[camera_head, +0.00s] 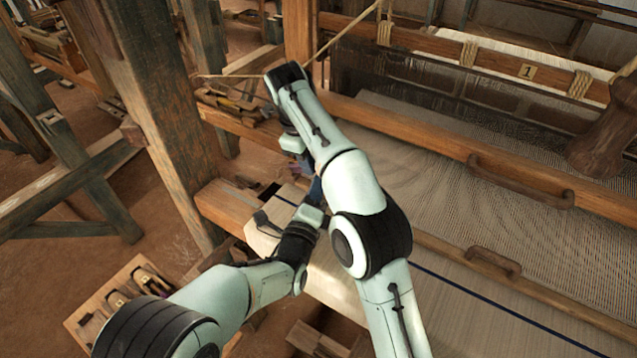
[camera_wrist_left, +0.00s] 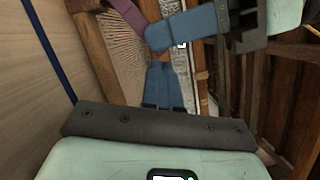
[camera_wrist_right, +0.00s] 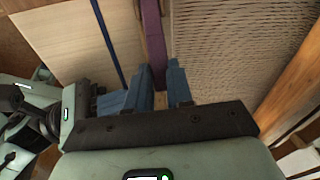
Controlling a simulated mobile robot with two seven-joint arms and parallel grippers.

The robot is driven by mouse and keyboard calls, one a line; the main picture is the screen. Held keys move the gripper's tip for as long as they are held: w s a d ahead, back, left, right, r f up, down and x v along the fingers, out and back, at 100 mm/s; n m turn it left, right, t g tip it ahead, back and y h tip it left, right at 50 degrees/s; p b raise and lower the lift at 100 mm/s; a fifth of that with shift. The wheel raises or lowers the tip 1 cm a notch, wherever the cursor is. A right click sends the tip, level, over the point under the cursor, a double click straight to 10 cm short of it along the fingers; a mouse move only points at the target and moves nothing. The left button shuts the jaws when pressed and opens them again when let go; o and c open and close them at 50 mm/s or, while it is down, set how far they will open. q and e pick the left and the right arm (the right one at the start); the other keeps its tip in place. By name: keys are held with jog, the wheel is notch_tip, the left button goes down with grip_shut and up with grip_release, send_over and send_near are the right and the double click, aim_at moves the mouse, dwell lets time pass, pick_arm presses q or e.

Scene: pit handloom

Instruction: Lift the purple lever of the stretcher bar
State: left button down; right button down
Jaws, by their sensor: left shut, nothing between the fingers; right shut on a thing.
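The purple lever shows as a flat purple bar (camera_wrist_right: 153,38) in the right wrist view and also in the left wrist view (camera_wrist_left: 138,12). My right gripper (camera_wrist_right: 161,82) is shut on it, a blue finger on each side. In the head view my right gripper (camera_head: 304,164) points down over the cloth's left edge, and the lever is mostly hidden. My left gripper (camera_wrist_left: 163,86) is shut and empty, just below the right gripper's blue fingers in its own wrist view. In the head view it (camera_head: 316,187) comes from below. The rest of the stretcher bar cannot be made out clearly.
The woven cloth (camera_head: 440,290) with a dark blue stripe lies to the right, over the front beam. A thick loom post (camera_head: 165,110) stands left of my arms. A wooden tray (camera_head: 128,285) with shuttles is at lower left. Both grippers are crowded close together.

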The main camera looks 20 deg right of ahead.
pick_arm(q)
jog(key=shift+w+d, duration=0.3)
jog(key=shift+w, duration=0.1)
jog(key=shift+r, duration=0.1)
jog(key=shift+w+a+r+n, duration=0.25)
jog(key=shift+w+r+n, duration=0.15)
jog(key=shift+w+r, duration=0.15)
jog(key=shift+w+a, duration=0.1)
pick_arm(e)
jog(key=c, duration=1)
grip_release()
jog(key=shift+s, duration=0.1)
pick_arm(q)
jog(key=shift+a, duration=0.1)
